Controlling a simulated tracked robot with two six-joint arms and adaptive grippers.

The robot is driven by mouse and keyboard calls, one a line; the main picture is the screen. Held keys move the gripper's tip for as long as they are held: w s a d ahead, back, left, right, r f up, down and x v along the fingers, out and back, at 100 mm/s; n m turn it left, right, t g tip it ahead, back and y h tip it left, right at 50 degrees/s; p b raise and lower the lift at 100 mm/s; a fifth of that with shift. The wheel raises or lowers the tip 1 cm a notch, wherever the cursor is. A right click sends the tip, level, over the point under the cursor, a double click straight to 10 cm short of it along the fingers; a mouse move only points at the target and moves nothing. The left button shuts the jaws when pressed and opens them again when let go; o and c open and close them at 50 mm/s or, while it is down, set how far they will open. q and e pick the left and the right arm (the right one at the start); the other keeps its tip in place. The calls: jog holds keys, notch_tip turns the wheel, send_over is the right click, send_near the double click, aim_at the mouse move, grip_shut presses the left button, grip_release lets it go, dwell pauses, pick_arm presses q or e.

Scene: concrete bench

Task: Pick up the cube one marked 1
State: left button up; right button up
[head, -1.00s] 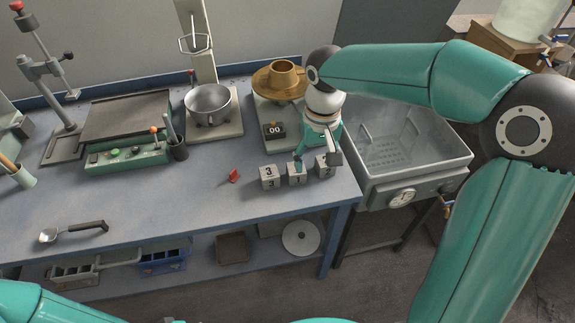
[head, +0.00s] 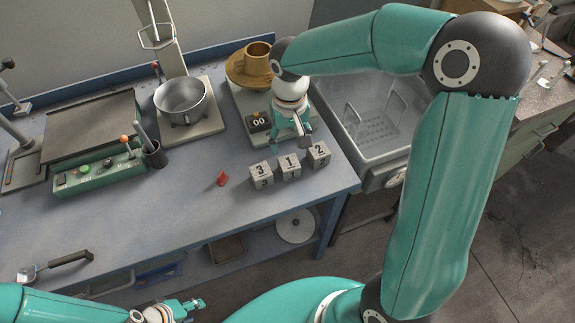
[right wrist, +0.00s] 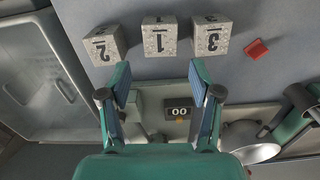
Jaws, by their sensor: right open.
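The cube marked 1 (head: 289,167) is a grey speckled block on the bench, the middle one of a row of three. The cube marked 3 (head: 260,175) is on its left and the cube marked 2 (head: 318,154) on its right. My right gripper (head: 290,142) is open and empty just behind the row. In the right wrist view, the cube marked 1 (right wrist: 159,37) lies beyond the two spread fingertips (right wrist: 160,75), roughly centred in the gap. My left gripper (head: 188,305) is low in the head view, away from the cubes; its jaw opening is unclear.
A small red object (head: 222,178) lies left of the cubes. The scale with display (head: 258,122) and a brown cup (head: 257,58) stand behind. A grey basin (head: 330,122) is to the right. A metal pot (head: 181,98) is farther left. The front middle bench is clear.

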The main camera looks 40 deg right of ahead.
aim_at(289, 162)
notch_tip(289, 162, down, 10)
jog(key=shift+r+p, duration=0.15)
jog(key=shift+p, duration=0.4)
jog(key=shift+c, duration=0.3)
jog(key=c, duration=1.1)
